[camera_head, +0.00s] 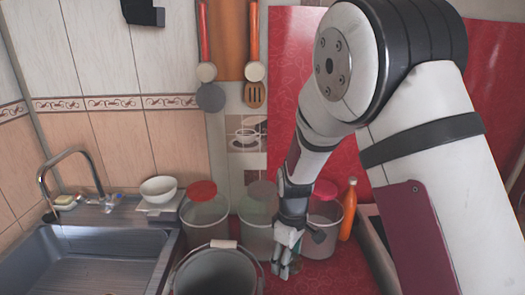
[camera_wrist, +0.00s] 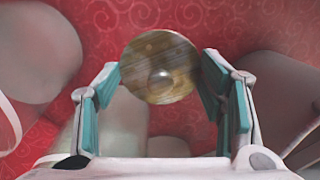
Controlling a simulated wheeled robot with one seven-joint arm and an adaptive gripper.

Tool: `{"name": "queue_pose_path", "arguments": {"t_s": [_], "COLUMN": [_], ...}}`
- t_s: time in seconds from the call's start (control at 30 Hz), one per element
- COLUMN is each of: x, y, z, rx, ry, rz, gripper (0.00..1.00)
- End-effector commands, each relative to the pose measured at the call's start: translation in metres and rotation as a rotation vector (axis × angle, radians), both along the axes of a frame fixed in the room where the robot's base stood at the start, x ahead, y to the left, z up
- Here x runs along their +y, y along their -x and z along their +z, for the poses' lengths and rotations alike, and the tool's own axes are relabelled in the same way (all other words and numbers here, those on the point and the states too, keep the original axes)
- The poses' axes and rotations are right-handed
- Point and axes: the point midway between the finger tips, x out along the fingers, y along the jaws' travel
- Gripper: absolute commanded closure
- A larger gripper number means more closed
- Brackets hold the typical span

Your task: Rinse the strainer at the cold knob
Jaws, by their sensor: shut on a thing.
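The strainer (camera_wrist: 160,66) is a round, brownish metal disc with a small knob at its middle. It sits between the fingertips of my gripper (camera_wrist: 160,72), which is shut on it above the red counter. In the head view my gripper (camera_head: 286,258) points down in front of the canisters, and only a small brownish part of the strainer (camera_head: 297,266) shows beside the fingers. A curved metal tap (camera_head: 73,153) stands behind the sink (camera_head: 80,262) at the left. Small knobs (camera_head: 112,199) are near the tap's base; I cannot clearly tell which is cold.
A grey bucket (camera_head: 215,272) stands between my gripper and the sink. Red-lidded canisters (camera_head: 205,220) stand behind, with an orange bottle (camera_head: 348,212) to the right. A white bowl (camera_head: 158,188) sits beside the tap. Utensils (camera_head: 254,50) hang on the wall.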

Motion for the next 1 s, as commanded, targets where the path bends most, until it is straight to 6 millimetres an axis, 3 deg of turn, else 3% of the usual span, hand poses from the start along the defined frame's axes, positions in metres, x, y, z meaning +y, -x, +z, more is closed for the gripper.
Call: {"name": "queue_pose_path", "arguments": {"t_s": [0.2,0.4,0.53,0.77,1.0], "x": [-0.062,-0.102,-0.114,-0.117,-0.118], "y": [0.002,0.008,0.010,0.010,0.004], "z": [-0.001,-0.001,-0.001,0.002,0.020], "rx": [0.001,0.001,0.001,0.000,0.000], "ry": [0.000,0.000,-0.001,0.000,-0.001], "rz": [-0.472,-0.806,-0.916,-0.950,-0.950], "gripper": [0.62,0.62,0.62,0.62,0.62]}}
